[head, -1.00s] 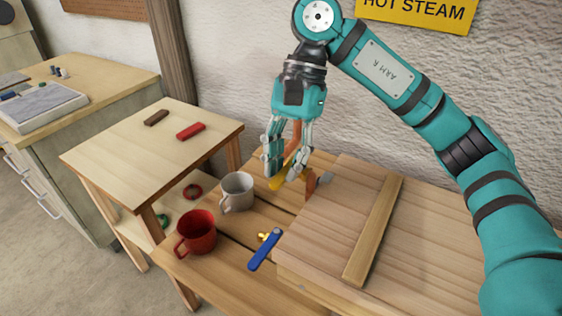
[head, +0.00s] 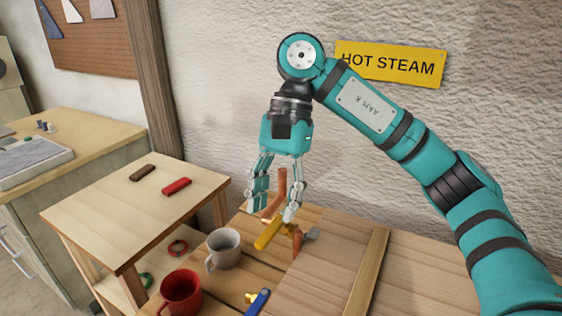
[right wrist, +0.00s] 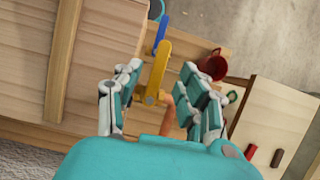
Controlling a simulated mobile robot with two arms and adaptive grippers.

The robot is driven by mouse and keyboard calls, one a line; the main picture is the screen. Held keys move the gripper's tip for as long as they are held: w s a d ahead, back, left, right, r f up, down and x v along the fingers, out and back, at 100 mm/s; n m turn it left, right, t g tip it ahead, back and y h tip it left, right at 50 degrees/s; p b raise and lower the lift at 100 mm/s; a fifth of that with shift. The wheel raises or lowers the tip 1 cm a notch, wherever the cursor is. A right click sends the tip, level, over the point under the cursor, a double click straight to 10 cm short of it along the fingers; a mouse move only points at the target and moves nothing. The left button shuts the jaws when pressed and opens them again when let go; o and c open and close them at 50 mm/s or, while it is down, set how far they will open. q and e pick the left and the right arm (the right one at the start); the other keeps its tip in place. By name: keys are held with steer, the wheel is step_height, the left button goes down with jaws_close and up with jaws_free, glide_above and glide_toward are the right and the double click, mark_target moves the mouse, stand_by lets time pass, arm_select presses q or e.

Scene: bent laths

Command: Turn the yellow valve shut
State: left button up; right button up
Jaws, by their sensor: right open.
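The yellow valve (head: 268,234) is a lever handle by an orange-brown pipe (head: 283,181) that rises beside the wooden box. In the right wrist view the yellow handle (right wrist: 162,60) lies lengthwise between the fingers, with a gap on each side. My right gripper (head: 273,213) is open and empty, pointing down above the handle. Its fingers hide part of the pipe and of the handle's inner end. In the wrist view its fingertips (right wrist: 161,69) stand to either side of the handle. My left gripper is not in view.
A blue lever (head: 258,302) with a brass fitting sits nearer the front. A grey mug (head: 224,249) and a red mug (head: 181,294) stand to the left. The wooden box (head: 336,262) is close on the right. A yellow HOT STEAM sign (head: 391,64) hangs on the wall behind.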

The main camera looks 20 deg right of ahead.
steer(key=v, duration=0.8)
steer(key=shift+r, duration=0.25)
steer(key=shift+f, duration=0.1)
